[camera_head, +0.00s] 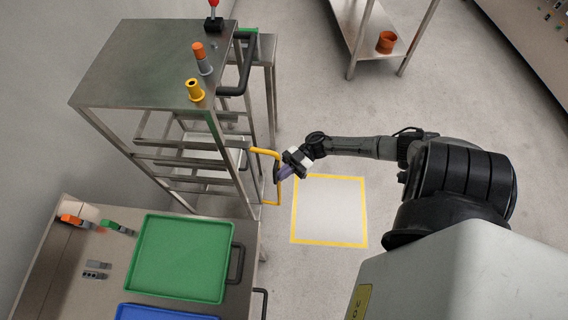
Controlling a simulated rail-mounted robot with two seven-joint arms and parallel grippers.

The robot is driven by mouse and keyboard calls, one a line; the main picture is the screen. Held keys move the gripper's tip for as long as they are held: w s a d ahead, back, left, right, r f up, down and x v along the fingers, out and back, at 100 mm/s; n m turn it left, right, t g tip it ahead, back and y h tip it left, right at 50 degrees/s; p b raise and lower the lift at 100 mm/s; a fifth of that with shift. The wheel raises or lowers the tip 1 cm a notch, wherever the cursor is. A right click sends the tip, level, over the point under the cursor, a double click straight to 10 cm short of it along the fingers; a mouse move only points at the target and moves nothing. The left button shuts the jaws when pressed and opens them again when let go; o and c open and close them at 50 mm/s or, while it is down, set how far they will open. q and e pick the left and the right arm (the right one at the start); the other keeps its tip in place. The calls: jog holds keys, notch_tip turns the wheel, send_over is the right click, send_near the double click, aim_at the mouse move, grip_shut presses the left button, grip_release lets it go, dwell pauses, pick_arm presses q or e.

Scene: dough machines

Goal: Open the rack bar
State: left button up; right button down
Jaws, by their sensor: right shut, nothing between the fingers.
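The metal rack (150,70) stands at the upper left, with several open shelf rails under a flat top. A yellow bar (266,152) shaped like a handle sticks out from the rack's right side. My right gripper (281,174) is shut and empty, close beside the yellow bar's upright part. From this angle I cannot tell whether it touches the bar. My left gripper is not in view.
A table at the lower left holds a green tray (180,258), a blue tray (160,313) and small tools. A yellow-outlined floor square (330,210) lies clear right of the rack. A shelf with an orange pot (386,42) stands at the back.

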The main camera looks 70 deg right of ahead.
pick_arm(q)
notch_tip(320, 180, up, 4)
jog(key=p, duration=0.2)
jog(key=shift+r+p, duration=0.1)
jog(key=shift+p, duration=0.3)
pick_arm(e)
jog(key=a+m+t+h, duration=0.2)
jog(key=t, duration=0.1)
jog(key=shift+w+a+m+t, duration=0.1)
jog(key=shift+a+m+t, duration=0.2)
jog(key=shift+a, duration=0.05)
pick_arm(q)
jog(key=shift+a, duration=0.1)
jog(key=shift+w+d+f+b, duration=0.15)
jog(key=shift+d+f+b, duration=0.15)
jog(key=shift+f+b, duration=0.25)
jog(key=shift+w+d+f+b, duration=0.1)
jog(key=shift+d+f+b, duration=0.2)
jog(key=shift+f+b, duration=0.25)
pick_arm(e)
jog(key=v, duration=1.4)
jog(key=shift+r, duration=0.1)
